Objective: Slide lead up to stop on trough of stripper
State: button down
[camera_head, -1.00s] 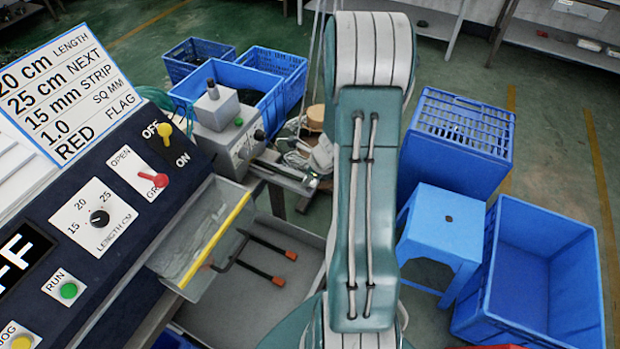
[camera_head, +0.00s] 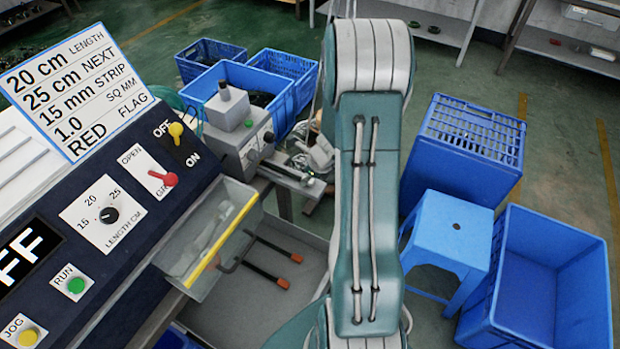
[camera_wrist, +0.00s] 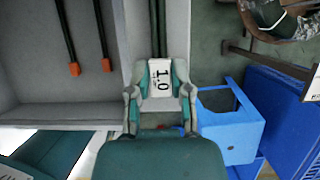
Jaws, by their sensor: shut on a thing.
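My gripper (camera_wrist: 160,88) shows in the wrist view with its two fingers closed around a white tag marked 1.0 (camera_wrist: 160,79). Dark, straight cord-like lengths (camera_wrist: 160,28) run up from beyond the tag; I cannot tell whether they are the held lead. In the head view my arm hides the gripper and what it holds. A grey box with a dark knob (camera_head: 228,112), which looks like the stripper, stands left of my arm. A narrow metal trough-like part (camera_head: 292,177) extends from it toward my arm. I see no contact between lead and trough.
A control panel (camera_head: 135,190) with a settings card fills the left. Below it, dark orange-tipped rods (camera_head: 270,276) reach over a grey tray (camera_head: 225,312). Blue crates (camera_head: 270,85) stand behind the box. A blue stool (camera_head: 450,225) and an open crate (camera_head: 540,290) stand right.

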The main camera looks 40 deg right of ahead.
jog(key=shift+w+a, duration=0.25)
jog(key=shift+w, duration=0.35)
jog(key=shift+w+a, duration=0.25)
jog(key=shift+w, duration=0.3)
jog(key=shift+c, duration=2.3)
grip_release()
